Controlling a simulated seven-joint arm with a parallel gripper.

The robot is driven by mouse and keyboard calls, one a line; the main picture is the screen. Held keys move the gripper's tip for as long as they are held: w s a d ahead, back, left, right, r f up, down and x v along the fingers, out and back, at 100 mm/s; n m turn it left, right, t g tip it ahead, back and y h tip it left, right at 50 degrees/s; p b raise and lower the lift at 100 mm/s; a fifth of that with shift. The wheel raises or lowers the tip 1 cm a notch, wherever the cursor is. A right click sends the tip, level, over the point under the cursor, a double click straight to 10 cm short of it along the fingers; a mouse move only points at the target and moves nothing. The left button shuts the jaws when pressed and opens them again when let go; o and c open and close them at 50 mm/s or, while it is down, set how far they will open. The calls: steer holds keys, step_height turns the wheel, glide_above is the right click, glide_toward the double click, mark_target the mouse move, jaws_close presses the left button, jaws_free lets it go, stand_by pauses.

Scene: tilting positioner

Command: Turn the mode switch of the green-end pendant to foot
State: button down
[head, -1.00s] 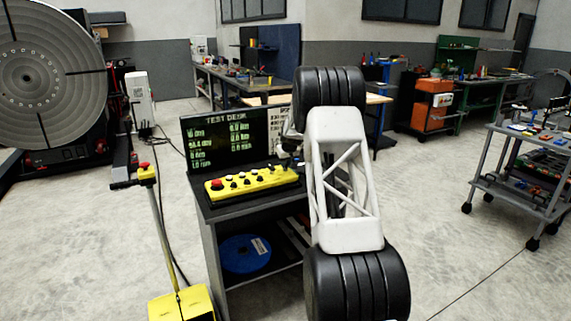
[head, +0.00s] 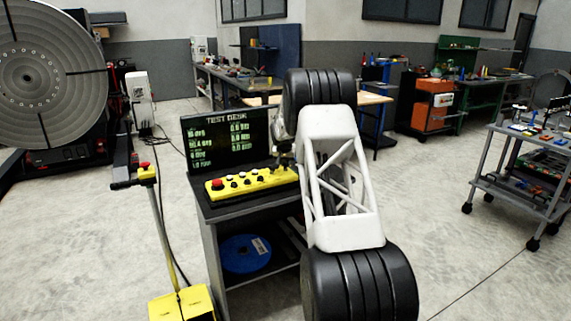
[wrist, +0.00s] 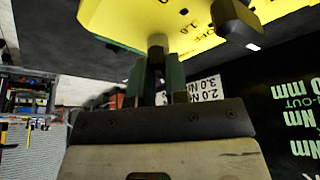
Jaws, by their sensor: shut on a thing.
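The yellow pendant (head: 245,183) lies on the desk's front ledge, with a red button at its left end and several dark knobs along it. My gripper (head: 284,160) is over the pendant's right end in the head view, partly behind my arm. In the wrist view the pendant (wrist: 130,20) shows upside down at the top, with "OFF" and small numerals printed on it. There my gripper (wrist: 158,62) is shut on a small grey-brown switch knob (wrist: 157,41) near the pendant's end. The fingers hide part of this knob, and its setting cannot be read.
A larger black knob (wrist: 236,22) stands beside the held one. The test desk screen (head: 227,140) rises close behind the pendant. A yellow foot-pedal stand (head: 180,303) with a red-topped post is left of the desk. A tool cart (head: 520,160) stands at the right.

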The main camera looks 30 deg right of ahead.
steer(key=shift+m+g+h, duration=0.6)
steer(key=shift+m+g, duration=0.1)
steer(key=shift+m, duration=1.6)
steer(key=c, duration=1.1)
jaws_free()
steer(key=shift+r, duration=0.1)
steer(key=v, duration=0.7)
steer(key=shift+a+r, duration=0.15)
steer(key=shift+r, duration=0.2)
